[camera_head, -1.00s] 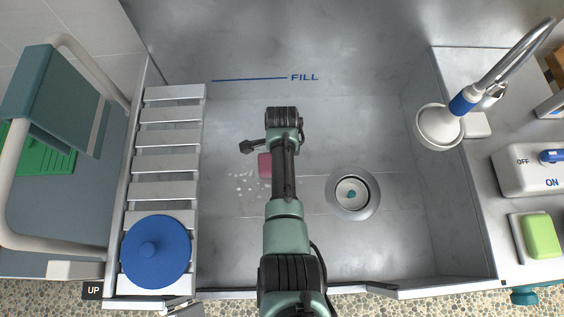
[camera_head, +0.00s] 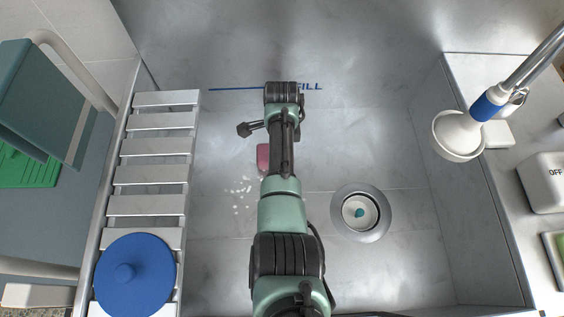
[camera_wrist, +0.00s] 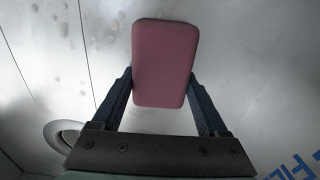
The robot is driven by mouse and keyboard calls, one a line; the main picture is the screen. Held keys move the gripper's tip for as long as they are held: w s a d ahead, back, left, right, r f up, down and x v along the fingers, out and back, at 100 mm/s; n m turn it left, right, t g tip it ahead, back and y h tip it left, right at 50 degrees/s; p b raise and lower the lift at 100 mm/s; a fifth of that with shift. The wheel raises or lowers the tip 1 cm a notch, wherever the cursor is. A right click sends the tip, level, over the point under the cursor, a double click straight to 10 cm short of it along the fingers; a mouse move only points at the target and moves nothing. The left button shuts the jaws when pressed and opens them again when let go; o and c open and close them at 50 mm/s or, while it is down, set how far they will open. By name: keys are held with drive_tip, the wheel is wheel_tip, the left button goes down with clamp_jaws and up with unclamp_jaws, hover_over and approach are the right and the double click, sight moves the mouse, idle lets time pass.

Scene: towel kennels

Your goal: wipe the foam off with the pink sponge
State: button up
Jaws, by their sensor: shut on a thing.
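The pink sponge (camera_wrist: 163,62) is held between the two fingers of my gripper (camera_wrist: 162,90) in the wrist view. In the head view the sponge (camera_head: 263,158) shows at the left edge of my arm, which hides part of it and the fingers. White foam spots (camera_head: 242,196) lie on the basin floor just below and left of the sponge in the head view. In the wrist view faint spots mark the metal at the upper left. I cannot tell whether the sponge touches the floor.
The metal basin has a round drain (camera_head: 361,213) right of my arm. A slatted white rack (camera_head: 150,175) with a blue round lid (camera_head: 137,275) lines the left side. A shower head (camera_head: 458,135) hangs at the right. The basin floor around the foam is clear.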

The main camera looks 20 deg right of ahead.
drive_tip(key=shift+w+d, duration=0.1)
drive_tip(key=shift+w, duration=0.25)
drive_tip(key=shift+w+a+f+b, duration=0.1)
drive_tip(key=shift+w+a+b, duration=0.05)
drive_tip(key=shift+a, duration=0.45)
drive_tip(key=shift+w+a+b, duration=0.15)
drive_tip(key=shift+a, duration=0.45)
drive_tip(key=shift+s+a+p, duration=0.2)
drive_tip(key=shift+s+p, duration=0.45)
drive_tip(key=shift+p, duration=0.45)
drive_tip(key=s+p, duration=0.2)
drive_tip(key=p, duration=0.1)
drive_tip(key=shift+s+a, duration=0.25)
drive_tip(key=shift+a, duration=0.1)
drive_tip(key=shift+s, duration=0.1)
